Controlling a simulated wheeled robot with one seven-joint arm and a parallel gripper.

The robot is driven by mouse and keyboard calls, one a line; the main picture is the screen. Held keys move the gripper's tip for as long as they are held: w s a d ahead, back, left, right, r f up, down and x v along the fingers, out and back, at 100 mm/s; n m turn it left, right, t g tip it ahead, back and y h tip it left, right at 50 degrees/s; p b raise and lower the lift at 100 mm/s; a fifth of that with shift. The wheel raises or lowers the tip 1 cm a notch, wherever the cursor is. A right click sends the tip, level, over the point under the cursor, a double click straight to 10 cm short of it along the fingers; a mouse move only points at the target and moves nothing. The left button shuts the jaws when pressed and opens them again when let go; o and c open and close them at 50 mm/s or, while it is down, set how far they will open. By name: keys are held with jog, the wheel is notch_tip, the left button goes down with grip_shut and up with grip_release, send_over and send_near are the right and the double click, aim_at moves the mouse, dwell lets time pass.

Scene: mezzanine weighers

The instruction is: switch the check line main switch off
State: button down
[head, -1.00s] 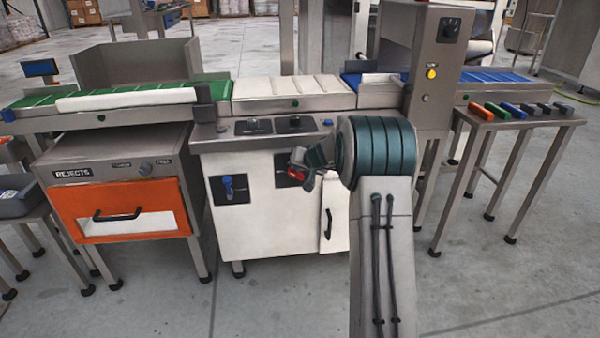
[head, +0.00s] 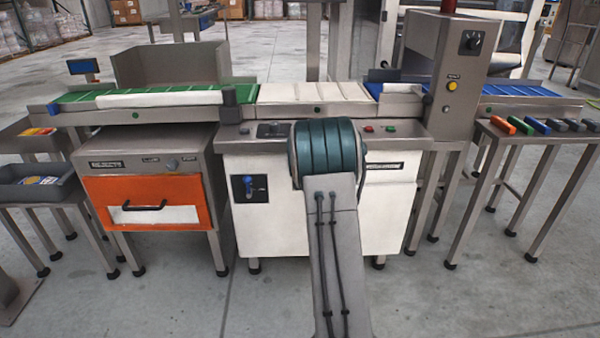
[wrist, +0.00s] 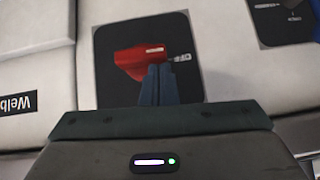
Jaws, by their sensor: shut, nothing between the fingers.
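In the wrist view a red switch handle (wrist: 140,62) sits on a black square plate (wrist: 105,80) on the pale cabinet front. My gripper (wrist: 158,68) is shut and empty, its fingertips in front of the handle's lower edge. I cannot tell if they touch it. The handle lies roughly sideways in this view. In the head view my arm hides this switch and my gripper. A blue handle (head: 248,184) on another black plate (head: 241,197) shows on the white cabinet (head: 240,232), left of my arm.
An orange reject drawer (head: 105,206) with a black handle stands left of the cabinet. A conveyor with a green belt (head: 75,100) runs above. A side table with coloured blocks (head: 520,128) stands at right. The floor in front is clear.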

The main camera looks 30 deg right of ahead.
jog(key=shift+w, duration=0.1)
jog(key=shift+a, duration=0.1)
jog(key=w+r+p+v, duration=0.2)
jog(key=p+v, duration=0.3)
jog(key=v, duration=0.8)
jog(key=shift+d, duration=0.3)
jog(key=shift+w, duration=0.1)
